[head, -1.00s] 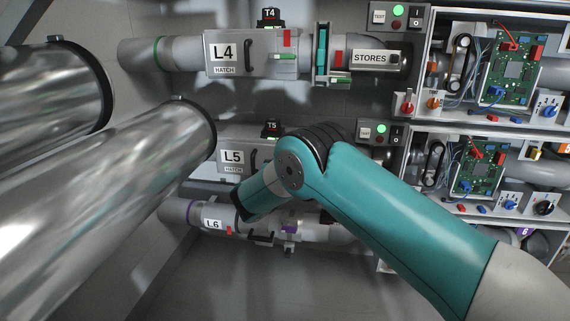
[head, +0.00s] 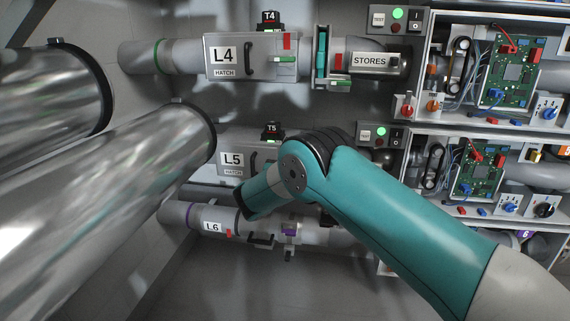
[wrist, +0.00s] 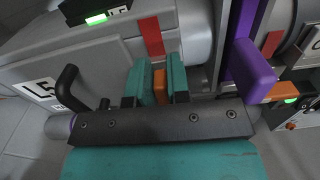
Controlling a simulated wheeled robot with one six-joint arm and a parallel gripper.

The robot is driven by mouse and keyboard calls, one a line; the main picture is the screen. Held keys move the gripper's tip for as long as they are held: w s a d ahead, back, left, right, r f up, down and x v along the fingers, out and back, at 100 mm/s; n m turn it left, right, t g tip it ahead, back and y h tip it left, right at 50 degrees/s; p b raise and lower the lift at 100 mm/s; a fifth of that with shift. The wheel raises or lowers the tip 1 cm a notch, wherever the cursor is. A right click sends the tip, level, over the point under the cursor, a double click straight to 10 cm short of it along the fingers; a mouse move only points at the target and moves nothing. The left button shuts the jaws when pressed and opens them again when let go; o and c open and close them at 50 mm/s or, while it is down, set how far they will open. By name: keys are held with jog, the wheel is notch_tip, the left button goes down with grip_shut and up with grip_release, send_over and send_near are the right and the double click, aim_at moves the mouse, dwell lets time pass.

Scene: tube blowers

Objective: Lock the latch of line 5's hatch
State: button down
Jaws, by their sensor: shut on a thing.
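The line 5 hatch (head: 229,160) is a grey cover labelled L5 with a dark handle, partly hidden by my arm in the head view. In the wrist view its L5 label (wrist: 42,90) and black handle (wrist: 66,85) are at the left. My gripper (wrist: 160,82) has its two teal fingers closed around a small orange piece (wrist: 159,88), which looks like the hatch's latch. A red mark (wrist: 152,37) is on the cover just beyond the fingers. How far the latch is turned cannot be told. The fingers are hidden in the head view.
A purple upright part (wrist: 252,72) stands close to the right of my gripper. The T5 box (head: 271,131) with a green light sits above the hatch. Line 6's pipe (head: 190,213) runs below, and large shiny pipes (head: 120,190) fill the left.

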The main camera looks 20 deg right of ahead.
jog(key=shift+s+d+f+m+b, duration=0.2)
jog(key=shift+d+f+m+b, duration=0.35)
jog(key=shift+m, duration=2.3)
jog(key=shift+s+d+f+m+b, duration=0.3)
jog(key=shift+m+b, duration=0.5)
jog(key=shift+m, duration=2.1)
jog(key=shift+s+d+f+m+b, duration=0.15)
jog(key=shift+f+m+b, duration=0.45)
jog(key=shift+m, duration=2.25)
jog(key=c, duration=1.1)
grip_release()
jog(key=shift+r, duration=0.1)
jog(key=shift+c, duration=0.2)
